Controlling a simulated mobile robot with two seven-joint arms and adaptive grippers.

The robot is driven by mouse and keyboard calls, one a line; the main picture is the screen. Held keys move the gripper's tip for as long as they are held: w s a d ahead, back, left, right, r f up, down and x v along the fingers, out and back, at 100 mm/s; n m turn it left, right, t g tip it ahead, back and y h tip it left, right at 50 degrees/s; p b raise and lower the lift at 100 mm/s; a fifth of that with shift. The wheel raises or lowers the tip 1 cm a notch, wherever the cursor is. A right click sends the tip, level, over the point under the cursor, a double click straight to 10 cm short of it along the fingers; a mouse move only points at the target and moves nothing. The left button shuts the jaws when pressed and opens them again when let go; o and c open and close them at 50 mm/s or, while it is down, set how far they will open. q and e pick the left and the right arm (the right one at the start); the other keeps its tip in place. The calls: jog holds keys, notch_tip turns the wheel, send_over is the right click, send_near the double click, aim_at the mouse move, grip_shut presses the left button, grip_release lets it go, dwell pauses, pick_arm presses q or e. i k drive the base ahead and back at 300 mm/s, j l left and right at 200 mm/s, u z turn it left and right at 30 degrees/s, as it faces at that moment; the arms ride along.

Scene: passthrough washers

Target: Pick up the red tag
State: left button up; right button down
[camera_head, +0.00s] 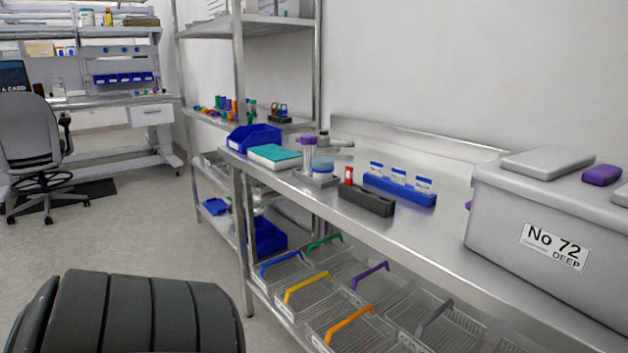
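A small red tag (348,175) stands upright at the left end of a black holder (367,201) on the steel bench. It has a pale patch on its lower part. The rest of the holder's top looks empty. Neither of my grippers shows in the head view, so I cannot see their state.
The steel bench (440,233) carries a blue rack (400,190) with white-labelled items, a grey stand with a purple-topped tube (308,155), a teal-topped box (274,156) and a blue bin (254,138). A large grey case (500,225) blocks the right. Wire baskets (330,290) sit below.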

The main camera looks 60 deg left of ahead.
aim_at(348, 170)
jog(key=u, duration=1.7)
